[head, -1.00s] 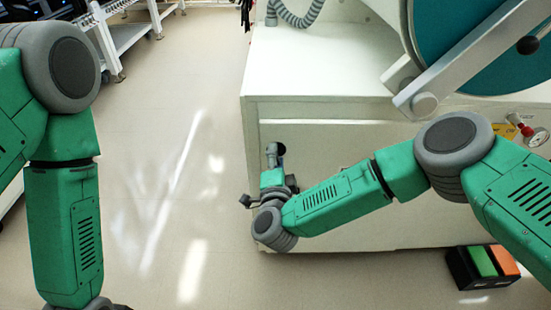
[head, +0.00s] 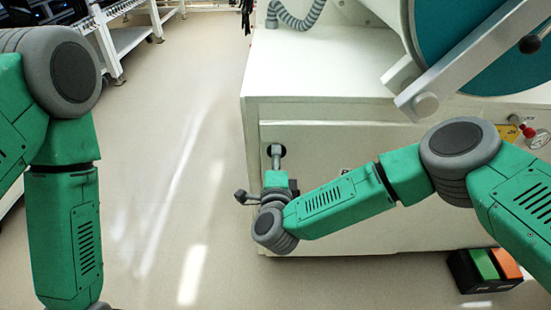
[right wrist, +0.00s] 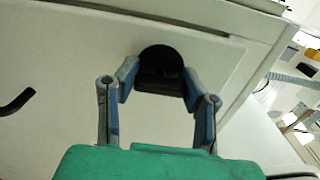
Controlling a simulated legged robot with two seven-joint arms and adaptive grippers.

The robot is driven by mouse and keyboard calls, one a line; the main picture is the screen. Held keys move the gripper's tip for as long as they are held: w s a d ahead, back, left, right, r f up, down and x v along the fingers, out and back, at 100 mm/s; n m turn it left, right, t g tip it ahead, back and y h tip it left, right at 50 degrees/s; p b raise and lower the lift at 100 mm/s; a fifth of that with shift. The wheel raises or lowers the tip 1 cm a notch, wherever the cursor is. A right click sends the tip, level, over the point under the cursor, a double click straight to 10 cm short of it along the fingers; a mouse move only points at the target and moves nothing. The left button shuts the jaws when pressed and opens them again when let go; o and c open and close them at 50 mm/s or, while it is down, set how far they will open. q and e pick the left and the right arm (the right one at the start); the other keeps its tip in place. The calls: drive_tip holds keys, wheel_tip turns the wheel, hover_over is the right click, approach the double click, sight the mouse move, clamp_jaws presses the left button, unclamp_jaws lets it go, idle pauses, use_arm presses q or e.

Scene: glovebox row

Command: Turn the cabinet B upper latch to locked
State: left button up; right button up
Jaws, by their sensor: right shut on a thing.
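The latch is a dark round piece (head: 274,149) on the upper left of the white cabinet front (head: 350,215) in the head view. My right gripper (head: 276,165) is at it, seen from behind. In the right wrist view the latch shows as a dark, round-topped piece (right wrist: 160,62) between the fingers of my right gripper (right wrist: 158,88). The fingers are shut on it, one at each side. Its lower part is dark, and I cannot read its locked or unlocked position. My left arm is at the left of the head view; its gripper is out of view.
A dark bent handle (right wrist: 17,102) is on the panel left of the gripper in the right wrist view. A box with green and orange pedals (head: 485,268) stands on the floor at right. The floor left of the cabinet is clear.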

drive_tip(key=shift+d+f, duration=0.1)
drive_tip(key=shift+f, duration=0.15)
drive_tip(key=o, duration=1.2)
drive_tip(key=shift+c, duration=0.2)
drive_tip(key=shift+o, duration=0.2)
drive_tip(key=shift+r, duration=0.1)
drive_tip(key=shift+s, duration=0.3)
drive_tip(key=s, duration=1.1)
drive_tip(key=shift+s, duration=0.15)
